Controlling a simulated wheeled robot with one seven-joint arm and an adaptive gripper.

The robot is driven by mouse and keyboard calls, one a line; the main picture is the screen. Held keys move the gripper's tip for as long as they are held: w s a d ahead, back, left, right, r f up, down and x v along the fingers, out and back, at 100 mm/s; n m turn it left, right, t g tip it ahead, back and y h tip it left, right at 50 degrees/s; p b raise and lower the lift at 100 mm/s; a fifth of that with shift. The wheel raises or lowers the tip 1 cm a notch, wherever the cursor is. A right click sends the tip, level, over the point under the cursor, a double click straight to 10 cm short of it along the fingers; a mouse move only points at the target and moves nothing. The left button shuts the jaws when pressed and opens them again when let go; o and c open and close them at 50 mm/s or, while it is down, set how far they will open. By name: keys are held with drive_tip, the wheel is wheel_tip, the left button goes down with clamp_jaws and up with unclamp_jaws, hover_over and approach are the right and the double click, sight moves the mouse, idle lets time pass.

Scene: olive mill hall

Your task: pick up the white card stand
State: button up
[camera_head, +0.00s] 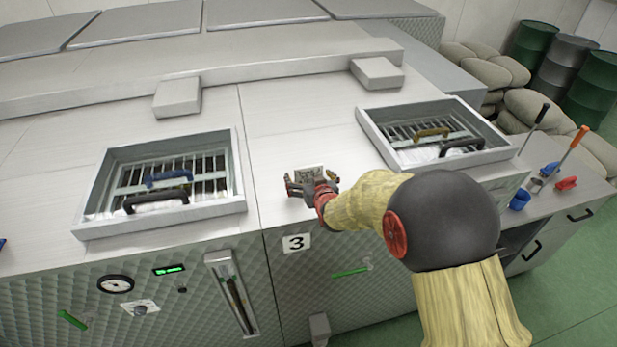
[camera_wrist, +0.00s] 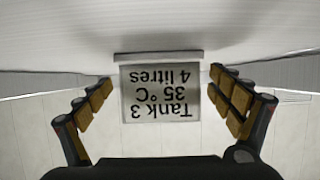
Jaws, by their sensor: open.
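The white card stand (camera_head: 309,171) stands on the pale top of the metal machine, between the two open hatches. In the wrist view the card (camera_wrist: 160,92) is upside down and reads "Tank 3, 35 °C, 4 litres", with a thin grey strip along its upper edge in the picture. My gripper (camera_head: 311,180) is open at the card, partly covering it in the head view. In the wrist view its fingers (camera_wrist: 160,84) are on the card's left and right, with a clear gap on both sides.
A left hatch (camera_head: 90,218) and a right hatch (camera_head: 375,138) have raised rims, grilles and handles. Sacks and drums stand at the back right.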

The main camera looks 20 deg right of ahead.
drive_tip(key=c, duration=0.3)
drive_tip(key=c, duration=1)
